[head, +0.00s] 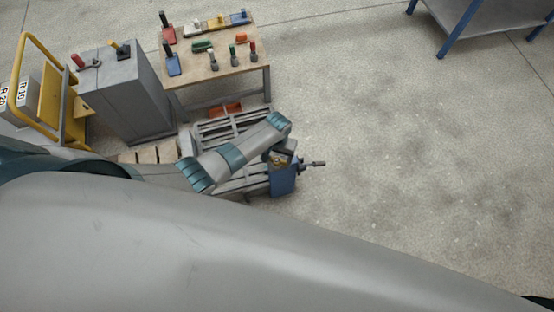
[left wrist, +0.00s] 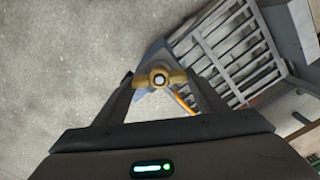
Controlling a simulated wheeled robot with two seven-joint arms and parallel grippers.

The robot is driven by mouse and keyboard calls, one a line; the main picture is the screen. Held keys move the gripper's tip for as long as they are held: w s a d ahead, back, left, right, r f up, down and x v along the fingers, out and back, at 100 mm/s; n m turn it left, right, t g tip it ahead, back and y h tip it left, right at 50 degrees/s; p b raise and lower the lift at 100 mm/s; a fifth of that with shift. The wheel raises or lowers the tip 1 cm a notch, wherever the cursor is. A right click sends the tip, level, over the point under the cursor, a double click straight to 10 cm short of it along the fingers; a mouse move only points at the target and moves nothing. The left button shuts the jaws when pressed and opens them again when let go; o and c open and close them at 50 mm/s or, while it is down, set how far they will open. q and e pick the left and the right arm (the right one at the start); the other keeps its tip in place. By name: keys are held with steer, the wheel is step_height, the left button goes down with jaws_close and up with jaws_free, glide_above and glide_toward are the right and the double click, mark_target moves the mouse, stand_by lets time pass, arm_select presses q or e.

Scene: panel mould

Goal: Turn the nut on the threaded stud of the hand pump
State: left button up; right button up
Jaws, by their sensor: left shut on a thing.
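The hand pump (head: 284,180) is a blue body with a dark handle out to the right, beside a slatted grey pallet in the head view. A brass wing-shaped nut (left wrist: 160,79) sits around the pale stud end (left wrist: 159,80) in the left wrist view; it shows small in the head view (head: 280,161). My left gripper (left wrist: 159,82) has one finger on each side of the nut and is shut on its wings. In the head view the left gripper (head: 281,153) is over the pump, partly hidden by its own arm. My right gripper is not in view.
The slatted pallet (left wrist: 231,50) lies close beside the pump. A wooden-topped table (head: 205,72) with brushes and tools, a grey cabinet (head: 133,95) and a yellow trolley (head: 47,78) stand behind and left.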

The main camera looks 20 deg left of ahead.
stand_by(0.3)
arm_select(q)
steer(key=shift+r+n+p, duration=0.1)
steer(key=shift+n+p, duration=0.35)
steer(key=shift+n, duration=1.35)
